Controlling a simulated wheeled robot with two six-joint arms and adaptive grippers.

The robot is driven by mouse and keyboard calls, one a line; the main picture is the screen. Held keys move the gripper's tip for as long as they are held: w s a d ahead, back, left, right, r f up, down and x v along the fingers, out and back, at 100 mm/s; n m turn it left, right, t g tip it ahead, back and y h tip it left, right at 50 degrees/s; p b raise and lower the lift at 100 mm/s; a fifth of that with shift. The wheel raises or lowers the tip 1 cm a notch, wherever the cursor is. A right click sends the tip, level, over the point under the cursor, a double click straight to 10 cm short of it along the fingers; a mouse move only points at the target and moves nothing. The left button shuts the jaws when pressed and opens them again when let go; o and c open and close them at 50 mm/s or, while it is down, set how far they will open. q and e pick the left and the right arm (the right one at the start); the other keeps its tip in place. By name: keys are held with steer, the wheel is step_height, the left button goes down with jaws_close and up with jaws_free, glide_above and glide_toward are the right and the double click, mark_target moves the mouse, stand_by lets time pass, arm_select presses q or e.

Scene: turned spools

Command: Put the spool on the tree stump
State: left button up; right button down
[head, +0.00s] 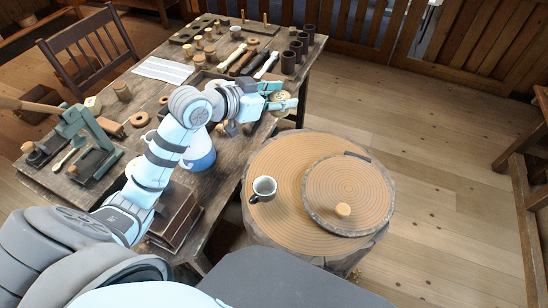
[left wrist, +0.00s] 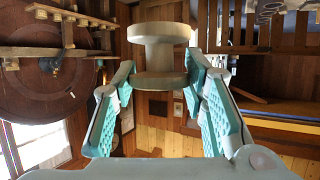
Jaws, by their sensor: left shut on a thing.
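My left gripper (head: 282,96) is shut on a pale wooden spool (head: 284,95), over the table's right edge. In the left wrist view, the spool (left wrist: 160,52) has two wide flanges and a narrower waist. The teal fingers of the left gripper (left wrist: 160,78) close on its nearer flange from both sides. The tree stump (head: 262,172) stands to the right of the table, below and apart from the spool. My right gripper is not in view.
The stump's upper left top is bare. The wooden table (head: 150,105) is crowded with tools and turned pieces. A chair (head: 90,55) stands behind.

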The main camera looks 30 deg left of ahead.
arm_select(q)
step_height(320, 180, down, 17)
steer(key=b, duration=0.4)
steer(key=shift+f, duration=0.2)
steer(key=o, duration=1)
steer(key=shift+c, duration=0.2)
steer(key=shift+r, duration=0.1)
steer(key=p+v, duration=0.3)
steer(key=v, duration=0.9)
steer(key=shift+s+r+p, duration=0.1)
steer(key=shift+r+p, duration=0.05)
steer(key=shift+p, duration=0.2)
